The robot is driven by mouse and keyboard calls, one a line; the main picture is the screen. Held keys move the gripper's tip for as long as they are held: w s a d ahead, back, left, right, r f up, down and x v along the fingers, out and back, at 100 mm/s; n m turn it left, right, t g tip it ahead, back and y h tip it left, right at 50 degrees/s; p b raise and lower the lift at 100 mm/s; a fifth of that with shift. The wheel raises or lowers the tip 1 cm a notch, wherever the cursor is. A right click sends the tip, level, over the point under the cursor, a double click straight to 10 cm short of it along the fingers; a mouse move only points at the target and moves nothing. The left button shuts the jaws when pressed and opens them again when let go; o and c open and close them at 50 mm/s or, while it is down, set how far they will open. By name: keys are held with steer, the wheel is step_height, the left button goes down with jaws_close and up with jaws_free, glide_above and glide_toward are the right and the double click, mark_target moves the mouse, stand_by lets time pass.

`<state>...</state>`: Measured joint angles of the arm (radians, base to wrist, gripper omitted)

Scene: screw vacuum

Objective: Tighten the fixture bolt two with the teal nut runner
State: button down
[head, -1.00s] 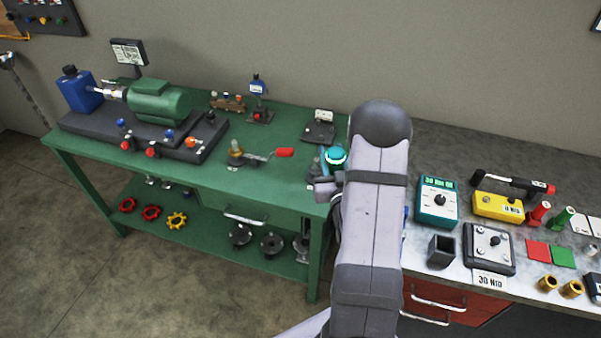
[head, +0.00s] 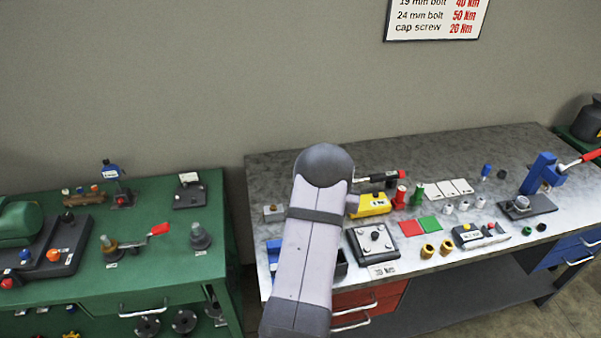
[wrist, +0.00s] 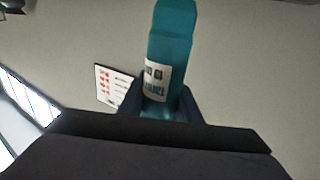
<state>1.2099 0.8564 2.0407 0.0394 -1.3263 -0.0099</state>
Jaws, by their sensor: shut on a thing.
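My gripper (wrist: 161,103) is shut on the teal nut runner (wrist: 170,45), which fills the top centre of the wrist view and carries a white label. The runner's working end is out of that view. In the head view my arm hides both gripper and runner, over the left part of the grey-topped bench. A grey plate (head: 372,241) with several small bolt-like heads lies just right of my arm, with a white "30 Nm" card (head: 383,270) in front of it. I cannot tell which head is bolt two.
A yellow box (head: 372,205), red and green squares (head: 410,229) and brass sockets (head: 427,250) lie right of my arm. A blue clamp (head: 540,172) stands farther right. The green bench (head: 170,262) holds a grey post (head: 200,237) and a red-handled crank (head: 158,230).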

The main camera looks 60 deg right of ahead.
steer(key=s+d+m+g, duration=0.2)
steer(key=s+d+g, duration=0.1)
steer(key=s, duration=0.4)
steer(key=s+d+r+m+g+h+p, duration=0.1)
steer(key=s+d+g, duration=0.1)
steer(key=s, duration=0.6)
steer(key=shift+d+r+m+g, duration=0.3)
steer(key=shift+d+m+g, duration=0.1)
steer(key=shift+d, duration=0.25)
steer(key=shift+w+f+b, duration=0.1)
steer(key=shift+f+b, duration=0.05)
steer(key=shift+b, duration=0.3)
steer(key=shift+f+b, duration=2.55)
steer(key=shift+b, duration=0.3)
steer(key=shift+a+b, duration=0.1)
steer(key=shift+b, duration=0.5)
